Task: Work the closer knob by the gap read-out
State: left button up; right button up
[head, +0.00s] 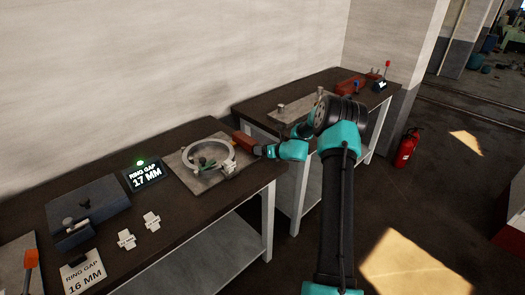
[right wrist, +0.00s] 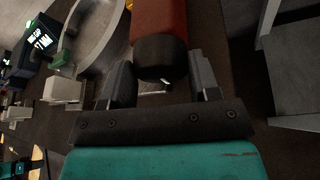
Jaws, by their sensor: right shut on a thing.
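The closer knob (head: 243,141) is a red-brown cylinder beside the pale ring (head: 208,157), at the right end of the near bench. In the right wrist view the knob (right wrist: 160,22) shows its dark end. My right gripper (head: 264,151) comes from the right and is shut on it, a finger on each side in the right wrist view (right wrist: 163,70). The gap read-out (head: 144,174) is lit and says RING GAP 17 MM, with a green light on top. A card (head: 84,273) says RING GAP 16 MM. My left gripper is out of view.
Two small white tags (head: 127,239) lie on the near bench, by a dark grey box (head: 82,207). An orange-handled item (head: 31,259) stands at the left edge. A second bench (head: 262,112) stands behind, and a fire extinguisher (head: 406,148) is on the right.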

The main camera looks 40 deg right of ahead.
jog(key=o, duration=0.9)
jog(key=shift+s, duration=0.1)
jog(key=v, duration=1.7)
jog(key=shift+s+d, duration=0.15)
